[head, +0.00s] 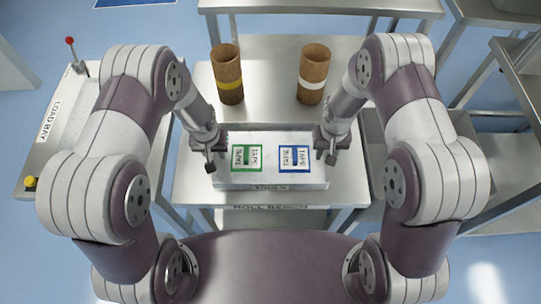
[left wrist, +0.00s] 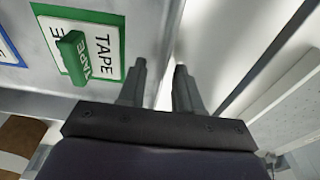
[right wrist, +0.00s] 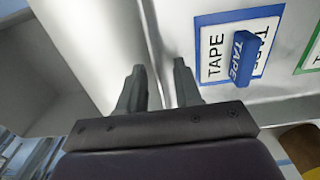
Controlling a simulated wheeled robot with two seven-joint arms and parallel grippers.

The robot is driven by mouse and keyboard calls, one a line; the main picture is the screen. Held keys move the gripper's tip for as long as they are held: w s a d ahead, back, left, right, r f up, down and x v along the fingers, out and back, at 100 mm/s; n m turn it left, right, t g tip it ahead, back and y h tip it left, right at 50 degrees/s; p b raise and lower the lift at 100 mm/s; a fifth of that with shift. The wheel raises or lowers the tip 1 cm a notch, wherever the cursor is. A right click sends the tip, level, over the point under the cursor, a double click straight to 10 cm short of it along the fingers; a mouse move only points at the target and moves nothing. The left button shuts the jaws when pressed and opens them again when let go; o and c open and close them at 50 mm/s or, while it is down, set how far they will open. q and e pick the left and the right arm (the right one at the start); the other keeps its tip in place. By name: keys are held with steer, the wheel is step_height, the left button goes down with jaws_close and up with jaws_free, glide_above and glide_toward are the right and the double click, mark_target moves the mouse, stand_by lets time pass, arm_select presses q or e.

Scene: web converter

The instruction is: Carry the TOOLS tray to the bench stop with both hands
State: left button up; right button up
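The TOOLS tray (head: 270,186) is a pale metal tray on the ROLL BENCH (head: 190,190), its label facing me. In it lie a green tape block on a green-framed TAPE card (head: 246,158) and a blue tape block on a blue-framed TAPE card (head: 297,159). My left gripper (head: 209,163) is at the tray's left side and my right gripper (head: 331,156) at its right side. In the left wrist view (left wrist: 160,75) and right wrist view (right wrist: 160,78), the fingers are apart, on either side of the tray's side wall, with a gap showing. I cannot make out the bench stop.
Two brown rolls, one with a yellow band (head: 229,85) and one with a white band (head: 313,83), stand on the bench behind the tray. The LOAD BAY table (head: 45,135) with a red-knobbed lever (head: 72,50) is at left. Metal tables stand at the back and right.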

arm_select(q)
jaws_close()
arm_select(e)
jaws_close()
arm_select(q)
steer(key=shift+r, duration=0.1)
arm_select(e)
steer(key=shift+r, duration=0.1)
stand_by(0.8)
